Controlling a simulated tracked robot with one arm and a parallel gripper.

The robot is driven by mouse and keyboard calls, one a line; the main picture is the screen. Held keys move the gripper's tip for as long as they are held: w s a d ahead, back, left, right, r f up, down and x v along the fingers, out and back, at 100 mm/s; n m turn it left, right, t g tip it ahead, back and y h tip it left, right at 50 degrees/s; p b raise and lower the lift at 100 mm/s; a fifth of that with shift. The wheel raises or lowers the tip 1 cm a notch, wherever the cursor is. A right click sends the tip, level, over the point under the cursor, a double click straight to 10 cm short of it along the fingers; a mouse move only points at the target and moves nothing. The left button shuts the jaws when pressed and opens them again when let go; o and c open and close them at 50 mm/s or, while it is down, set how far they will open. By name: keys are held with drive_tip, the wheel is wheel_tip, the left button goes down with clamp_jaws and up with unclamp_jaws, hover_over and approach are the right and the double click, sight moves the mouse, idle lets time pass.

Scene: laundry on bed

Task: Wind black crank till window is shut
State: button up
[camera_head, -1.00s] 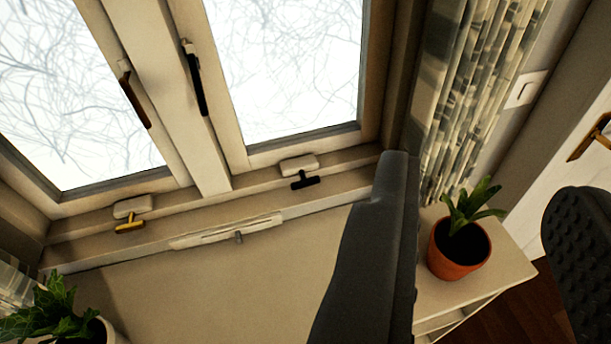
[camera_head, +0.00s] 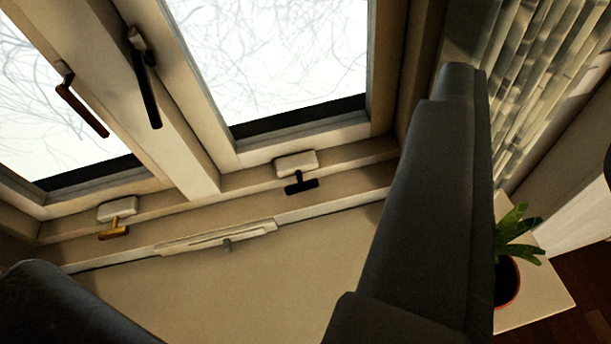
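The black crank (camera_head: 301,183) is a small T-shaped handle below a pale housing (camera_head: 296,163) at the foot of the right window (camera_head: 270,65). A dark strip runs along that pane's bottom edge; I cannot tell how far the window is open. My gripper (camera_head: 532,120) is dark grey and open. One large finger rises right of the crank, apart from it and in front of the sill's right end. Only a sliver of the other finger shows at the right edge. Nothing shows between them.
A similar brass crank (camera_head: 113,230) sits below the left window (camera_head: 50,110). A black latch handle (camera_head: 145,80) and a brown one (camera_head: 80,105) hang on the frames. A pale curtain (camera_head: 545,80) and a potted plant (camera_head: 518,238) are at right.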

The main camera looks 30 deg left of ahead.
drive_tip(key=w+d+f+m+b, duration=0.25)
drive_tip(key=w+f, duration=0.45)
drive_tip(key=f, duration=0.4)
drive_tip(key=m+y+b, duration=0.4)
drive_tip(key=m+y, duration=0.1)
drive_tip(key=y, duration=0.3)
approach(303, 191)
drive_tip(key=shift+g, duration=0.3)
drive_tip(key=d, duration=0.4)
drive_tip(key=d+r, duration=0.1)
drive_tip(key=d, duration=0.2)
drive_tip(key=shift+w+d+r, duration=0.1)
drive_tip(key=shift+w+r, duration=0.05)
drive_tip(key=shift+w, duration=0.2)
drive_tip(key=a, duration=0.1)
drive_tip(key=s+a+f+m+y, duration=0.1)
drive_tip(key=a, duration=0.1)
drive_tip(key=s+a+f+m+y, duration=0.1)
drive_tip(key=shift+s+a, duration=0.15)
drive_tip(key=shift+s, duration=0.05)
drive_tip(key=shift+a+r, duration=0.1)
drive_tip(key=shift+a, duration=0.1)
drive_tip(key=shift+w+a+r+p, duration=0.1)
drive_tip(key=shift+w+a+p, duration=0.05)
drive_tip(key=shift+w+p, duration=0.15)
drive_tip(key=b+x, duration=0.1)
drive_tip(key=x, duration=1.1)
drive_tip(key=shift+w+a+b, duration=0.3)
